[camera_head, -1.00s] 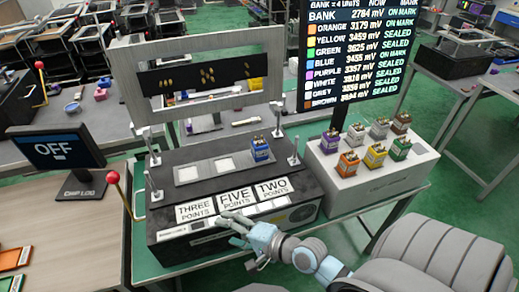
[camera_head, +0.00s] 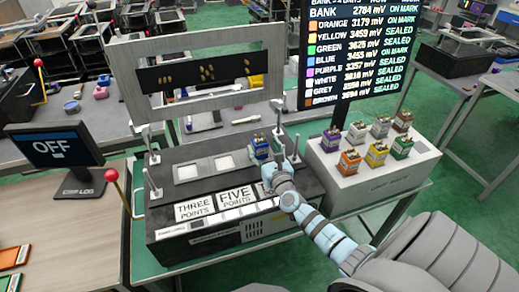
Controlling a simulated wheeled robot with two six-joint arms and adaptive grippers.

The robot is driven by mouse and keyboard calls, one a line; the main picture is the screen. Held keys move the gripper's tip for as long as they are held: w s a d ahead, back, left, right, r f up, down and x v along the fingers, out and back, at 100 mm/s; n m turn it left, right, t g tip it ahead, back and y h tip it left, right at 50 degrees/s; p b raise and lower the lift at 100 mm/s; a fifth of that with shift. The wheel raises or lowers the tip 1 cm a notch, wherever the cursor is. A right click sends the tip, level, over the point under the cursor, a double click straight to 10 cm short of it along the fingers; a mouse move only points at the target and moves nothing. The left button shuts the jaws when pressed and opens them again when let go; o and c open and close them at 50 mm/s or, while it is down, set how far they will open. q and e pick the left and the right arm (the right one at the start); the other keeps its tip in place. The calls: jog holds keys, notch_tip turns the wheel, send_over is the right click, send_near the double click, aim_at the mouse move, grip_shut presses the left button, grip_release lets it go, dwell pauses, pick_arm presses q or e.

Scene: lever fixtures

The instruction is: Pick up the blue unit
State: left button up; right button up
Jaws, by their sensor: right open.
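The blue unit (camera_head: 260,146) is a small blue block with gold tops. It stands upright in the rightmost socket of the black fixture (camera_head: 215,158). My right gripper (camera_head: 265,152) is at the blue unit, coming from the front right, with its fingers open around or beside its near and right sides. Contact cannot be told. The hand hides part of the unit's lower body and most of the right-hand label on the fixture. My left gripper is not in view.
Two pale empty sockets (camera_head: 187,172) lie left of the blue unit. Metal posts and a grey frame (camera_head: 120,75) stand around the fixture. A white box (camera_head: 372,180) at right holds several coloured units. A dark scoreboard (camera_head: 350,50) rises behind it. A red-knobbed lever (camera_head: 111,175) stands at left.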

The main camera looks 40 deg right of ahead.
aim_at(262, 147)
jog(key=x, duration=0.2)
jog(key=b+x, duration=0.1)
jog(key=shift+w+f, duration=0.25)
jog(key=shift+w, duration=0.2)
jog(key=shift+s, duration=0.1)
jog(key=c, duration=1.4)
jog(key=shift+o, duration=0.2)
jog(key=shift+r, duration=0.1)
